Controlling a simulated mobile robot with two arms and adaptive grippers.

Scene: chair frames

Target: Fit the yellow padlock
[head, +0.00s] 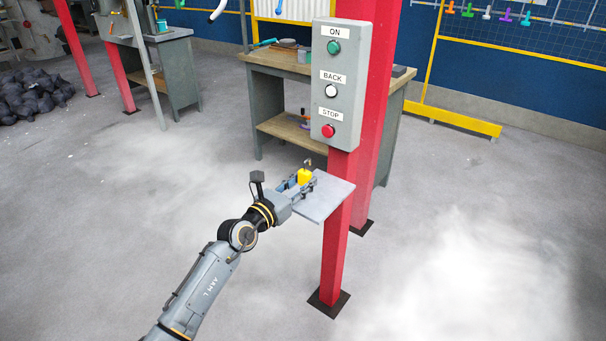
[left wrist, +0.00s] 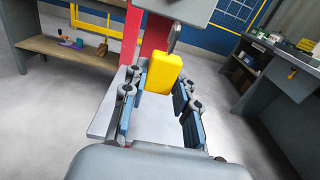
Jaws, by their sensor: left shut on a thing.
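The yellow padlock (head: 304,175) is upright between the fingers of my left gripper (head: 299,182), which is shut on it. In the left wrist view the padlock (left wrist: 161,74) shows its yellow body, with the grey shackle at its top. A grey shelf plate (head: 328,201) on the red post lies below the gripper; I cannot tell whether the padlock touches it. A grey control box (head: 345,62) with a green ON, a white BACK and a red STOP button is on the post above the shelf. My right gripper is not in view.
The red post (head: 336,250) stands on a dark foot plate beside the shelf. A workbench (head: 262,88) with a lower shelf is behind it, and another bench (head: 175,60) is at the back left. Open floor lies around, with whitish haze at the lower right.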

